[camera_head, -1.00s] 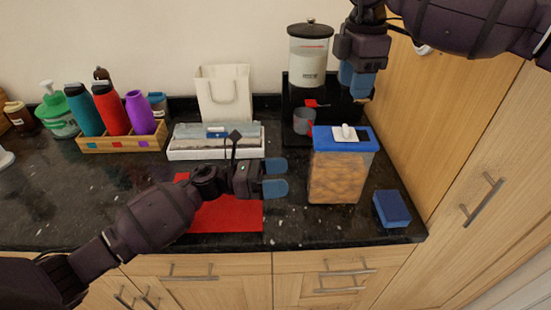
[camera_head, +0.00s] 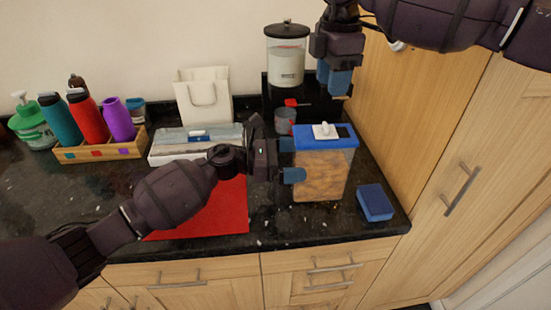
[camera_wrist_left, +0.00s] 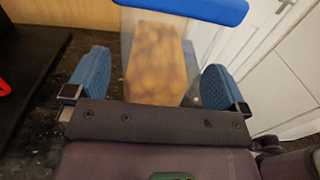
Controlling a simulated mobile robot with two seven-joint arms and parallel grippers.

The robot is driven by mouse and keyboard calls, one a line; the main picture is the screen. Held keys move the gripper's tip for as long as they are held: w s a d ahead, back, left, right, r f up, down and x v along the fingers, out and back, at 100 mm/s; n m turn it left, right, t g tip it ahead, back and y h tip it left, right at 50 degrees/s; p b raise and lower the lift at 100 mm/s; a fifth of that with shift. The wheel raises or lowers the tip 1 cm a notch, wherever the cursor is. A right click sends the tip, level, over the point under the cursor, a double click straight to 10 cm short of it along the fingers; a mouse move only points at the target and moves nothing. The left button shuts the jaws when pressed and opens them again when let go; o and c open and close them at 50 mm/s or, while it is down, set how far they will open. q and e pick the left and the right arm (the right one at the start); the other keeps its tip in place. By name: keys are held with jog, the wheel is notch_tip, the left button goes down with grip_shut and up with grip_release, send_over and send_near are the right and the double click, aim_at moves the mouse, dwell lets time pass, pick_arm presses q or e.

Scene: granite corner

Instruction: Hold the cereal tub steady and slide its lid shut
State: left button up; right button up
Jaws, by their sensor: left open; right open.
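The cereal tub (camera_head: 322,177) is a clear box of tan cereal, upright on the dark counter, with a blue top. A white lid piece with a knob (camera_head: 324,130) lies on the blue top beside a dark patch, perhaps an opening. My left gripper (camera_head: 291,160) is open at the tub's left side, its blue fingers close to the near and far faces. In the left wrist view the tub (camera_wrist_left: 157,62) stands between the open fingers (camera_wrist_left: 157,85); contact cannot be told. My right gripper (camera_head: 334,80) is open and empty, above and behind the tub.
A blue sponge-like block (camera_head: 375,202) lies right of the tub. A grey cup (camera_head: 285,121) and a white-filled jar (camera_head: 286,62) on a black stand are behind. A red mat (camera_head: 215,210) lies under my left arm. Bottles in a wooden crate (camera_head: 101,149) stand left.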

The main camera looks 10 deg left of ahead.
pick_arm(q)
jog(key=shift+x, duration=1.3)
jog(key=c, duration=1.1)
jog(key=shift+c, duration=0.4)
pick_arm(e)
jog(key=shift+a+r, duration=0.1)
jog(key=shift+r, duration=0.2)
jog(key=c, duration=0.4)
jog(key=shift+n+t+h, duration=0.4)
jog(key=shift+n, duration=0.2)
jog(key=a, duration=0.2)
jog(key=s+a+r, duration=0.1)
jog(key=a, duration=0.1)
jog(key=s+a, duration=0.1)
jog(key=a, duration=0.1)
jog(key=shift+r, duration=0.25)
grip_shut()
pick_arm(q)
jog(key=shift+a, duration=0.1)
pick_arm(e)
jog(key=shift+s+a+f+m+h, duration=0.1)
jog(key=shift+a+f+m+h, duration=0.15)
jog(key=shift+a+m+h, duration=0.35)
jog(key=shift+s+a+f+m+h, duration=0.15)
jog(key=shift+a+f+m+h, duration=0.1)
jog(key=shift+a+m+h, duration=0.35)
jog(key=shift+s+a+f+m+h, duration=0.1)
jog(key=shift+a+f+m+h, duration=0.15)
jog(key=shift+a+m+h, duration=0.35)
